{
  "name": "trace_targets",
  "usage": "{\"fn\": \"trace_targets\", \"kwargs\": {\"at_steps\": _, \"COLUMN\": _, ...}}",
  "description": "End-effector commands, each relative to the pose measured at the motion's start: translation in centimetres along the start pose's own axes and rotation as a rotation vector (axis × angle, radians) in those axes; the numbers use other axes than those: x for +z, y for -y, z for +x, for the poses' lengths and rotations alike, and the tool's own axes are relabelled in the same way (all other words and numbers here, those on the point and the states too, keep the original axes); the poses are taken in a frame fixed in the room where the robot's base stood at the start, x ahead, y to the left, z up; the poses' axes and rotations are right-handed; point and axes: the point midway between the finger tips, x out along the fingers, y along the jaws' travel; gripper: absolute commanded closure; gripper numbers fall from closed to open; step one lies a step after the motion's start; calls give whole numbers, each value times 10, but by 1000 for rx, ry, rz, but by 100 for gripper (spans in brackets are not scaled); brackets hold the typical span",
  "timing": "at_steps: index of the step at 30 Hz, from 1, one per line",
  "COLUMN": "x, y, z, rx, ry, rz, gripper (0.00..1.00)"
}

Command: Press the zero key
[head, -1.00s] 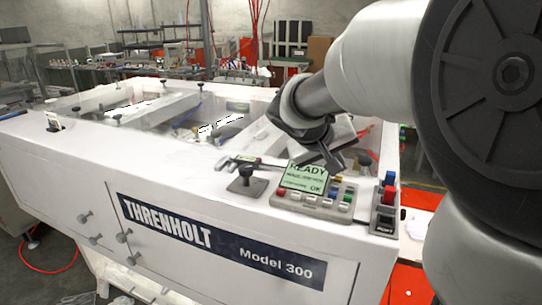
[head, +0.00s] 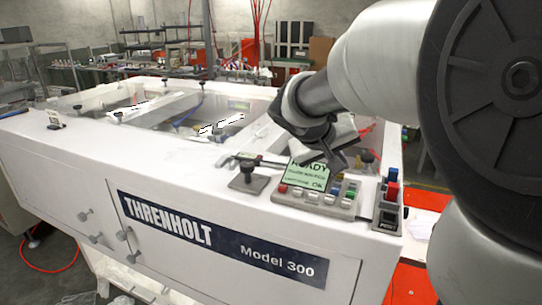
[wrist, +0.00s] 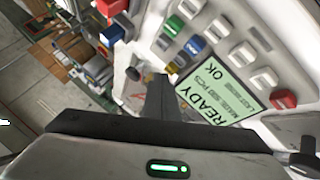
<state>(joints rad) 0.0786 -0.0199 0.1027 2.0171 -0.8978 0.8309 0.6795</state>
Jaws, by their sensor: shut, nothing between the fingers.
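A grey key panel (head: 343,208) sits on the front right top of the white machine, with a green display reading READY and OK (wrist: 217,90). Beside the display are a red key (wrist: 283,99), several white keys (wrist: 242,53), a blue key (wrist: 193,47) and a green key (wrist: 170,25). Small key labels are too blurred to read, so I cannot tell which is zero. My gripper (head: 338,163) is shut and empty, just above the display's far edge, covering part of it in the head view. In the wrist view its dark fingers (wrist: 160,98) appear beside the display.
A block with red and blue buttons (head: 390,190) stands right of the panel. A black knob on a plate (head: 248,176) and a caliper-like tool (head: 262,160) lie left of it.

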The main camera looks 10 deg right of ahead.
Motion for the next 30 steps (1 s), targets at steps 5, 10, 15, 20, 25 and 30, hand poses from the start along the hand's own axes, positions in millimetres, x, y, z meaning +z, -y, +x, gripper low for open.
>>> {"fn": "trace_targets", "kwargs": {"at_steps": 5, "x": 0, "y": 0, "z": 0, "rx": 0, "ry": 0, "rz": 0, "gripper": 100}}
{"fn": "trace_targets", "kwargs": {"at_steps": 10, "x": 1, "y": 1, "z": 2, "rx": 0, "ry": 0, "rz": 0, "gripper": 100}}
{"fn": "trace_targets", "kwargs": {"at_steps": 15, "x": 2, "y": 2, "z": 3, "rx": 0, "ry": 0, "rz": 0, "gripper": 100}}
{"fn": "trace_targets", "kwargs": {"at_steps": 20, "x": 3, "y": 3, "z": 4, "rx": 0, "ry": 0, "rz": 0, "gripper": 100}}
{"fn": "trace_targets", "kwargs": {"at_steps": 25, "x": 3, "y": 3, "z": 5, "rx": 0, "ry": 0, "rz": 0, "gripper": 100}}
{"fn": "trace_targets", "kwargs": {"at_steps": 30, "x": 4, "y": 4, "z": 6, "rx": 0, "ry": 0, "rz": 0, "gripper": 100}}
